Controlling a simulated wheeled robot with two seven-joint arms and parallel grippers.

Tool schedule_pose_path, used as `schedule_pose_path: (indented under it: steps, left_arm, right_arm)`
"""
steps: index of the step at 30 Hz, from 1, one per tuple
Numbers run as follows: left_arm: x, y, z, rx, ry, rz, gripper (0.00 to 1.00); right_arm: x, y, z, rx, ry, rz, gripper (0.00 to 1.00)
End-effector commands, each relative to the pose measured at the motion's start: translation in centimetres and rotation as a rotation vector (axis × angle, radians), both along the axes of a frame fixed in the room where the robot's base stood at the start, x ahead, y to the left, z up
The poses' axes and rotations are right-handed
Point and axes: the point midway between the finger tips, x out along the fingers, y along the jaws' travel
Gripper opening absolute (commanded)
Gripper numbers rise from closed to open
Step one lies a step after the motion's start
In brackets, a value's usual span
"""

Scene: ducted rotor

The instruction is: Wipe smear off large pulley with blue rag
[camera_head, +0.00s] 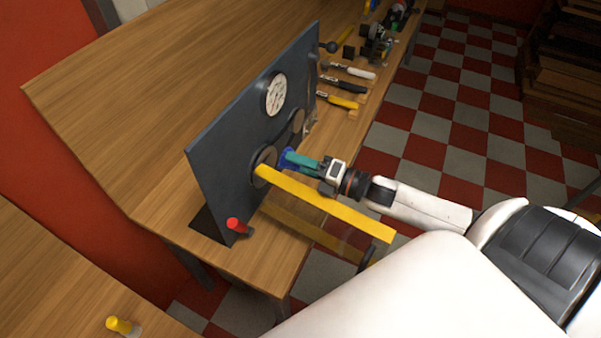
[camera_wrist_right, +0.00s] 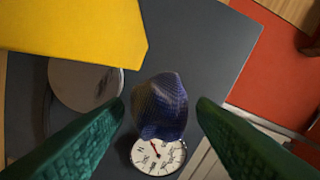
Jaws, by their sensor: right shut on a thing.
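The large pulley (camera_head: 266,157) is a grey-brown disc on the near part of a dark upright panel (camera_head: 220,165). A yellow bar (camera_head: 330,205) crosses in front of it and hides part. In the right wrist view the pulley (camera_wrist_right: 85,90) is at left, partly behind the yellow bar (camera_wrist_right: 75,25). I cannot make out a smear. My right gripper (camera_head: 297,160), with green fingers, is shut on the blue rag (camera_head: 284,163), close to the panel beside the pulley. The rag (camera_wrist_right: 160,105) shows bunched between the fingers; I cannot tell whether it touches anything. My left gripper is out of view.
A white dial gauge (camera_head: 274,94) and a smaller disc (camera_head: 298,121) are on the panel. A red-topped item (camera_head: 237,226) stands near its front corner. Tools, including a yellow-handled one (camera_head: 340,101), lie along the bench edge. The wooden tabletop (camera_head: 150,80) behind the panel is clear.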

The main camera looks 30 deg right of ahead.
Motion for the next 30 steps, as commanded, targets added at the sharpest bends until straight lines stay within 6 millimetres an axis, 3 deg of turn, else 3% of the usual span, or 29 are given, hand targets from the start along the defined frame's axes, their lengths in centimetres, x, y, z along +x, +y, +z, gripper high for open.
schedule_pose_path:
  steps: [1, 6, 12, 17, 30]
  left_arm:
    - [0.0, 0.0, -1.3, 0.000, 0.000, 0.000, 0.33]
    - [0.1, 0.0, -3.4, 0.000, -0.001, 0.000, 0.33]
    - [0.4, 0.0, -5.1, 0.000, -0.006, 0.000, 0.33]
    - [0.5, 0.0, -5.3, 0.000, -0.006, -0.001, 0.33]
    - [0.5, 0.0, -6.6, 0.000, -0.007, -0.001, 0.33]
  right_arm:
    - [0.0, 0.0, -1.7, 0.001, 0.000, -0.001, 0.34]
    - [0.1, 0.0, -5.2, 0.001, 0.000, -0.001, 0.34]
    - [0.1, 0.0, -8.0, 0.002, 0.000, -0.001, 0.34]
    - [0.5, 0.2, -8.4, 0.002, -0.003, 0.000, 0.34]
    - [4.1, 2.3, -8.3, 0.002, -0.004, 0.001, 0.34]
